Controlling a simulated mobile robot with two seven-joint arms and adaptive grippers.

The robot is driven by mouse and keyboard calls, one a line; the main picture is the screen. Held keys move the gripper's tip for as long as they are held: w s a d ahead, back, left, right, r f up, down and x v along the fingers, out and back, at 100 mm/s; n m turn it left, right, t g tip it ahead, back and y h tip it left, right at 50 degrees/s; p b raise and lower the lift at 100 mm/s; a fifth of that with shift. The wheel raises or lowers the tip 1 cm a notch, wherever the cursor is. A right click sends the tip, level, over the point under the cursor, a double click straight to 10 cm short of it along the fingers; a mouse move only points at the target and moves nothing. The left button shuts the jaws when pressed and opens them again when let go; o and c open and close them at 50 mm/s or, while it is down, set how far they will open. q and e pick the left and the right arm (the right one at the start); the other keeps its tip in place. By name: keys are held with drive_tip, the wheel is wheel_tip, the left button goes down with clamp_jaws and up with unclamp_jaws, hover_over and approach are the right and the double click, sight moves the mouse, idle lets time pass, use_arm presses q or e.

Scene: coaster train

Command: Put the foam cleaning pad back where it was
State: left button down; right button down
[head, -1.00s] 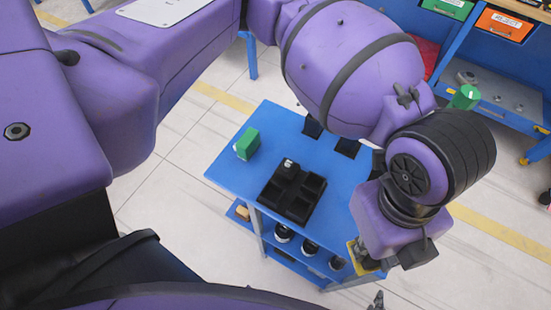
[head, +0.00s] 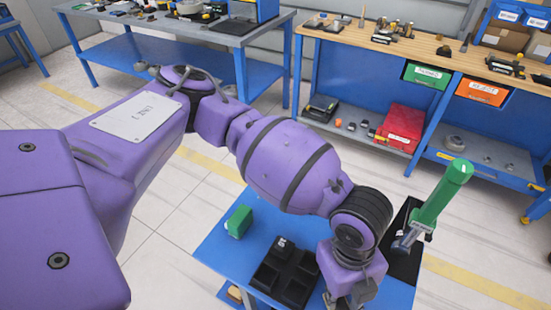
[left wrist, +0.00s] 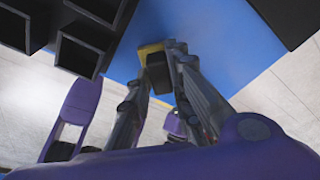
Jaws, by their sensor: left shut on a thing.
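My left gripper (left wrist: 163,62) is shut on a small yellow and dark block, which looks like the foam cleaning pad (left wrist: 150,49). In the left wrist view the pad sits between the fingertips, over or against the blue cart top (left wrist: 215,45); I cannot tell whether it touches. In the head view my left gripper (head: 346,299) is at the bottom edge, right of the black compartment tray (head: 270,278), and the pad is hidden there. My right gripper is not in view.
A green block (head: 239,221) stands on the blue cart, left of the tray. A green cylindrical tool (head: 440,195) stands at a black mat on the right. Workbenches line the back.

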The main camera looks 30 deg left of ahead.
use_arm(q)
drive_tip(key=c, duration=1.6)
unclamp_jaws()
drive_tip(key=shift+f, duration=0.2)
drive_tip(key=shift+r, duration=0.1)
drive_tip(key=r, duration=0.4)
drive_tip(key=w+a+r, duration=0.1)
drive_tip(key=r, duration=0.3)
drive_tip(key=r+p, duration=0.1)
drive_tip(key=r, duration=0.3)
drive_tip(key=shift+w+a, duration=0.15)
